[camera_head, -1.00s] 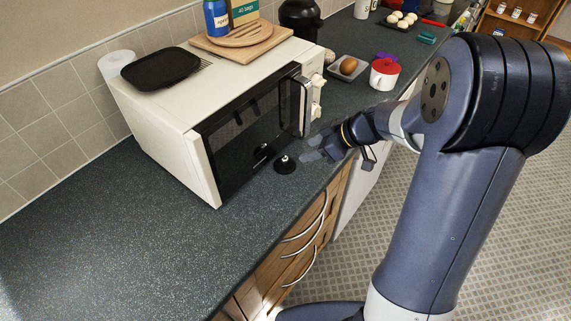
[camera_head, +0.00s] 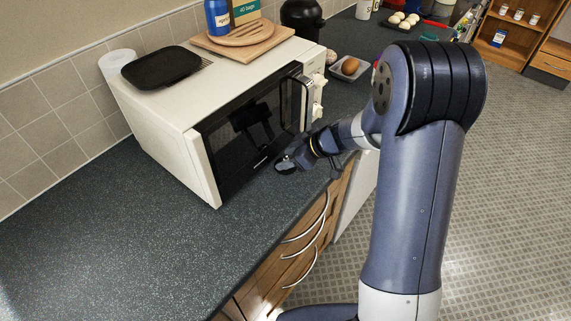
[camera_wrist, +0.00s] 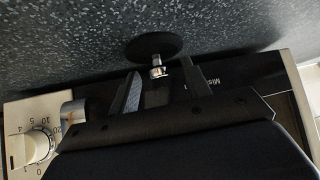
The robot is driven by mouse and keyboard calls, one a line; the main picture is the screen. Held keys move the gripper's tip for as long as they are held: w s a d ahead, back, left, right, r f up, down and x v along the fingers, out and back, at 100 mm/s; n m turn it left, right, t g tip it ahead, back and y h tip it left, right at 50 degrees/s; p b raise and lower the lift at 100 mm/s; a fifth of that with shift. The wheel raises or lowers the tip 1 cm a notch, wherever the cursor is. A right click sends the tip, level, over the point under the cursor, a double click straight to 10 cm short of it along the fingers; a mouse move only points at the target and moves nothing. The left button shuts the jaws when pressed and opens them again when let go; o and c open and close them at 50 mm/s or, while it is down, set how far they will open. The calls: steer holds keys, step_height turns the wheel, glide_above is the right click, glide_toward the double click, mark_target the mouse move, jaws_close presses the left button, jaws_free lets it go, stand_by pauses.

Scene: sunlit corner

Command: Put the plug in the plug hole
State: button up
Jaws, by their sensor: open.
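The plug (camera_wrist: 153,47) is a black disc with a small metal stem. It rests on the dark speckled worktop in front of the microwave. In the wrist view its stem (camera_wrist: 157,68) points toward the space between my fingertips. My gripper (camera_wrist: 163,85) is open, with one finger on each side of that space and nothing clearly clamped. In the head view my gripper (camera_head: 290,160) is low over the worktop at the plug and mostly hides it. I cannot tell whether the fingers touch the plug. No plug hole shows in these views.
The white microwave (camera_head: 200,150) with a dark glass door stands right behind the gripper. Its dial (camera_wrist: 38,147) shows in the wrist view. The worktop edge and wooden drawers (camera_head: 300,240) are close in front. The worktop (camera_head: 110,240) to the left is clear.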

steer(key=shift+c, duration=0.6)
jaws_close()
steer(key=shift+r, duration=0.1)
